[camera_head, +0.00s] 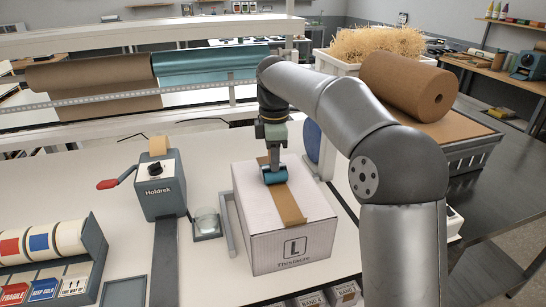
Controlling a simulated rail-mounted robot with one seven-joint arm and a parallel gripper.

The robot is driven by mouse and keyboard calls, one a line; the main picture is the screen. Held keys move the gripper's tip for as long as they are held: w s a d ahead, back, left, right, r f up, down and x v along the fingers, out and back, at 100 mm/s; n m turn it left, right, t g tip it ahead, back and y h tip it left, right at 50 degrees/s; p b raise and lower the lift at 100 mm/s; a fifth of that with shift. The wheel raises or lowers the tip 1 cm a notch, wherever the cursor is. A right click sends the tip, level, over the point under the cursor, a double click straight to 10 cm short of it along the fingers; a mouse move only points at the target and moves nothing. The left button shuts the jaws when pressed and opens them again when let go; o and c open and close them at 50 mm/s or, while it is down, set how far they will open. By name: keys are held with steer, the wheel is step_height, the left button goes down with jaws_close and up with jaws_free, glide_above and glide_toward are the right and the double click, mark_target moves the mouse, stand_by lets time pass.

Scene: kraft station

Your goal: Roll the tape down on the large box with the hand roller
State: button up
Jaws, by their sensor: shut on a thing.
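The large white box (253,220) stands upright on the table near the middle of the view, with an "L" label on its front face. A brown strip of tape (291,206) runs along its top and over the front edge. My gripper (272,143) is above the back half of the box top, shut on the hand roller. The hand roller's teal cylinder (276,175) is down at the tape on the box top; exact contact is hard to tell. The roller's handle is mostly hidden by my gripper, and the far end of the tape is partly hidden behind the roller.
A grey tape dispenser (160,188) with a red handle stands left of the box. A small glass dish (207,222) sits between them. A label rack (62,258) is at the far left. A large brown paper roll (408,84) lies at the right behind my arm.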

steer(key=shift+s+d+b, duration=0.3)
steer(key=shift+s+b, duration=0.2)
steer(key=shift+s, duration=0.35)
steer(key=shift+s, duration=0.15)
steer(key=shift+s+d+b, duration=0.3)
steer(key=shift+s+b, duration=0.35)
steer(key=shift+s, duration=0.25)
steer(key=shift+s+d+f+b, duration=0.1)
steer(key=shift+s+d+b, duration=0.15)
steer(key=shift+s+b, duration=0.35)
steer(key=shift+s+d+f+b, duration=0.1)
steer(key=shift+s+d+b, duration=0.15)
steer(key=shift+s, duration=0.5)
steer(key=shift+s+d+r+b, duration=0.1)
steer(key=shift+s+d+b, duration=0.15)
steer(key=shift+s, duration=0.4)
steer(key=shift+s+d+r+b, duration=0.1)
steer(key=shift+s+b, duration=0.25)
steer(key=shift+s, duration=0.35)
steer(key=shift+s+d+r+b, duration=0.1)
steer(key=shift+s+d+b, duration=0.15)
steer(key=shift+s, duration=0.4)
steer(key=shift+s+d+f+b, duration=0.2)
steer(key=shift+s+b, duration=0.35)
steer(key=shift+s, duration=0.2)
steer(key=shift+s+d, duration=0.1)
steer(key=shift+s, duration=0.25)
steer(key=shift+s, duration=0.1)
